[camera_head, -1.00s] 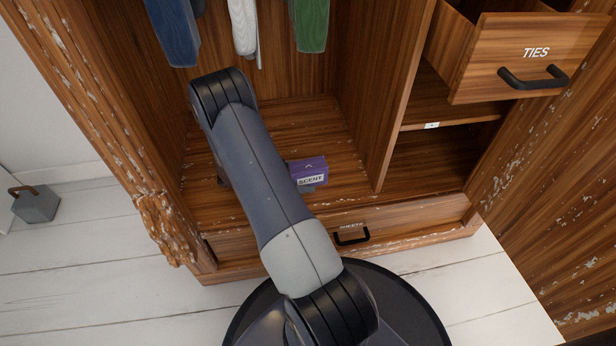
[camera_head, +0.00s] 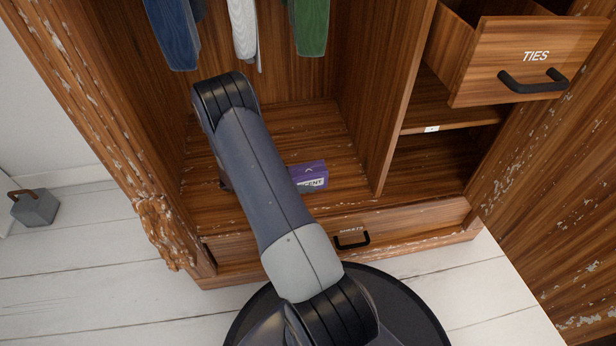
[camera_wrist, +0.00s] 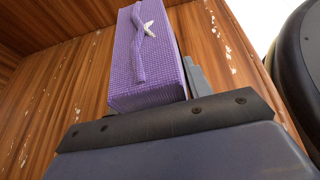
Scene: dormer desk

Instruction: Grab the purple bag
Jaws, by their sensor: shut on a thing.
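The purple bag (camera_head: 311,173) is at the floor of the open wardrobe's left compartment, its left part hidden behind my arm. It carries a white label, partly covered, with "CENT" readable. In the wrist view the bag (camera_wrist: 146,75) is a woven purple block with a purple strap and a pale bow-like piece on its face. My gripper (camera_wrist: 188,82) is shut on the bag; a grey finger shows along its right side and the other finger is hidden. In the head view the gripper is hidden behind the arm. I cannot tell whether the bag touches the floor.
Clothes (camera_head: 238,28) hang above at the back. A divider (camera_head: 402,100) stands to the right, with an open TIES drawer (camera_head: 530,62) beyond it. A closed lower drawer (camera_head: 420,222) is in front. A grey weight-like block (camera_head: 36,208) sits far left.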

